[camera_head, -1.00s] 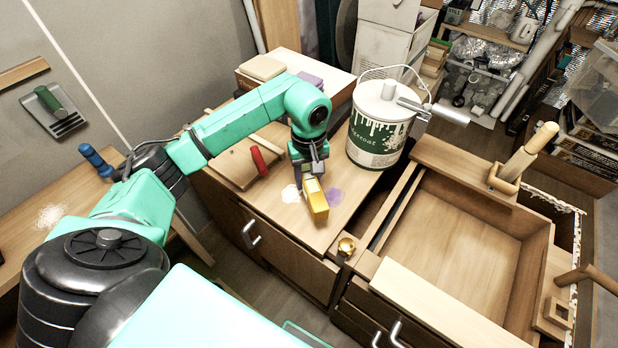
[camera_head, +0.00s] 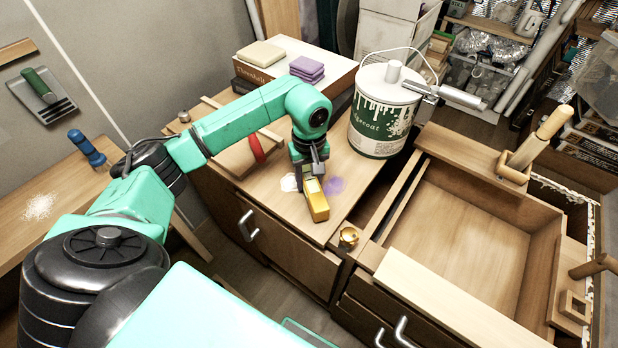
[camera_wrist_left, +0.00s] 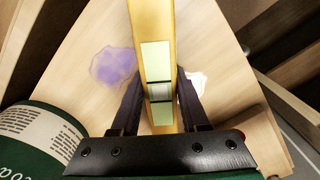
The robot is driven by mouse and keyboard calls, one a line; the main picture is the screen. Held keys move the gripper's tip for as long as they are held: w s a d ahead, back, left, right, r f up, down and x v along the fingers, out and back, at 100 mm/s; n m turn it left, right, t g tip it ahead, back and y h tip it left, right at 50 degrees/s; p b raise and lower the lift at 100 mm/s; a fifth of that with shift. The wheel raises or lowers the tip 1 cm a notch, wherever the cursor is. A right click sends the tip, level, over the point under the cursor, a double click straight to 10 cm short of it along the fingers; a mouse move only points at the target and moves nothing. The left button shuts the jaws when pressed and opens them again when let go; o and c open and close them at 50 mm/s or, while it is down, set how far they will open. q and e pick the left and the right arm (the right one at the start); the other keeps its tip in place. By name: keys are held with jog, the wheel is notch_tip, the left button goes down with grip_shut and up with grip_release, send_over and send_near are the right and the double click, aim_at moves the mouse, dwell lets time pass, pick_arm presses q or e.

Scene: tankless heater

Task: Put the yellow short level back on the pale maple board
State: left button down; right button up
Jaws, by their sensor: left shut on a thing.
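The yellow short level (camera_head: 317,204) is in my left gripper (camera_head: 311,176), which is shut on it over the cabinet top (camera_head: 285,212). In the left wrist view the level (camera_wrist_left: 158,30) runs lengthwise between the two dark fingers (camera_wrist_left: 159,92), with pale vial windows facing the camera. I cannot tell whether its lower end touches the top. A pale plank (camera_head: 450,305) lies along the drawer unit's near side, and a thin board (camera_head: 228,160) is on the cabinet behind my arm. I cannot tell which wooden piece is the pale maple board. My right gripper is out of view.
A green and white paint can (camera_head: 383,125) stands behind the level, a tool across its lid. A brass knob (camera_head: 348,237) is near the cabinet's front corner. Purple (camera_head: 336,187) and white stains mark the top. A box (camera_head: 290,70) with blocks stands behind. An open tray (camera_head: 470,235) is at right.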

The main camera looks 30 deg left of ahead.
aim_at(309, 176)
pick_arm(q)
jog(key=shift+f+b, duration=0.35)
jog(key=shift+f, duration=0.05)
jog(key=shift+c, duration=1.6)
grip_release()
notch_tip(309, 176, up, 11)
jog(key=shift+w+f+b, duration=0.1)
jog(key=shift+f+b, duration=0.1)
jog(key=shift+b, duration=0.5)
notch_tip(309, 176, up, 4)
jog(key=shift+r+p, duration=0.1)
jog(key=shift+p, duration=0.4)
